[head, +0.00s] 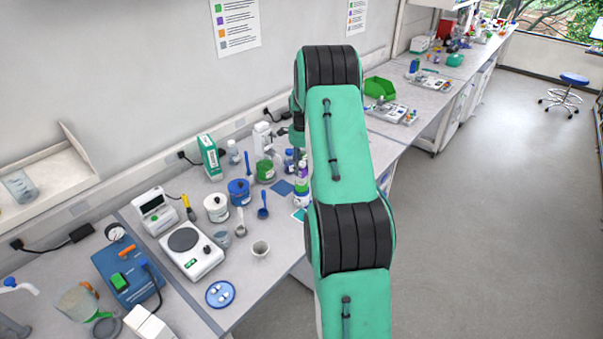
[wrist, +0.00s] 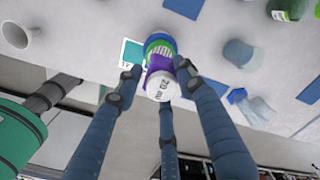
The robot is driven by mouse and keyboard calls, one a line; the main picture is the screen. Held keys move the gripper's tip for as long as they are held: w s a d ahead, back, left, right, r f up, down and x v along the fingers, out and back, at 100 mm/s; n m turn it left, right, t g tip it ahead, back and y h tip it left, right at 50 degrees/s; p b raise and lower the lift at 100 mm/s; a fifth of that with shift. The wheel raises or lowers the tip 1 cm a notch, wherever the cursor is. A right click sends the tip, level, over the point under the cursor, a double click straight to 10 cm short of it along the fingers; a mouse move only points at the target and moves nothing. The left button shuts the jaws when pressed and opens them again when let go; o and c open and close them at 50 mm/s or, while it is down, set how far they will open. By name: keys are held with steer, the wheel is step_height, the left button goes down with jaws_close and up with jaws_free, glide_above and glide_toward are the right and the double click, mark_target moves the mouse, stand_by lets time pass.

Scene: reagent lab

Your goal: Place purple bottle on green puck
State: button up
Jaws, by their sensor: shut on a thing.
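The purple bottle, with a white part marked "20 m…" and a purple band (wrist: 159,64), is between the fingers of my gripper (wrist: 160,78) in the wrist view. The fingers are shut on its sides. A green band (wrist: 158,48) with a blue rim shows directly past the purple. It looks like the green puck, but I cannot tell whether the bottle touches it. In the head view the purple and white bottle (head: 302,187) shows just left of my arm, with green below it. My arm hides most of my gripper there.
A teal-and-white card (wrist: 131,54) lies beside the bottle. The balance (head: 190,248) is farther left. The bench's front edge is near.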

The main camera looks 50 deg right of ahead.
mark_target(301, 172)
steer(key=shift+f, duration=1.75)
steer(key=shift+f, duration=0.15)
steer(key=o, duration=1.1)
step_height(301, 172, up, 12)
steer(key=shift+r, duration=0.15)
